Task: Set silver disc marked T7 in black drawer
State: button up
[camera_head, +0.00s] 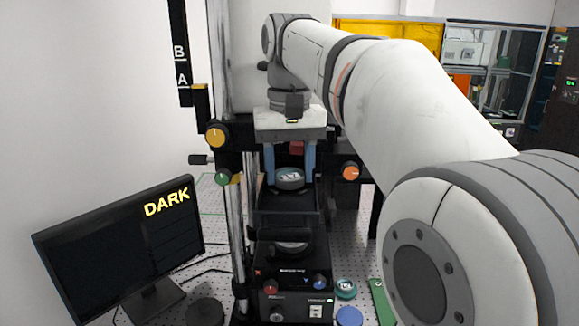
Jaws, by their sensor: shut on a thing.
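My gripper (290,176) hangs down with its two blue fingers on either side of a silver disc (290,181) and is shut on it. The disc lies flat, with dark marking on its top that is too small to read surely. It is over the back part of the black drawer (262,218), which is pulled out towards me from the instrument. I cannot tell how much gap lies between the disc and the drawer. A round seat or ring (292,244) shows near the drawer's front, partly behind its front edge.
A monitor (120,250) reading DARK stands at left. A teal-rimmed disc (345,289), a blue disc (349,317) and a green plate (381,302) lie right of the black control box (290,300). Orange and green knobs and a chrome post (236,240) flank the drawer.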

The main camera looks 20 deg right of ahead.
jog(key=shift+f+b, duration=0.35)
jog(key=shift+f, duration=0.3)
jog(key=shift+s+f, duration=0.1)
jog(key=shift+f, duration=0.15)
jog(key=o, duration=1.2)
jog(key=shift+d+f, duration=0.1)
jog(key=shift+d, duration=0.15)
jog(key=shift+c, duration=0.2)
notch_tip(320, 180, up, 9)
jog(key=shift+r, duration=0.1)
jog(key=shift+s+d+r, duration=0.1)
jog(key=shift+s+d, duration=0.05)
jog(key=shift+d, duration=0.05)
